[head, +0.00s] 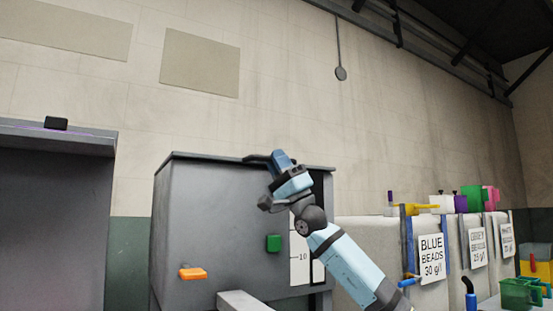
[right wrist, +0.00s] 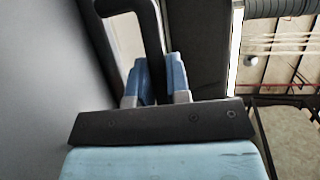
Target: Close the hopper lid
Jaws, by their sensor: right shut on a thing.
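The hopper (head: 210,225) is a large grey bin left of centre in the head view. Its dark, thin lid (head: 205,156) lies along the top, looking about level; I cannot tell whether it rests fully on the rim. My right gripper (head: 270,162) is at the lid's front edge, near the middle. In the right wrist view its blue fingers (right wrist: 157,80) are shut on the dark bar-shaped lid handle (right wrist: 150,35). My left gripper is not in view.
Labelled bead bins (head: 432,257) stand to the right. A grey machine (head: 55,215) stands at left.

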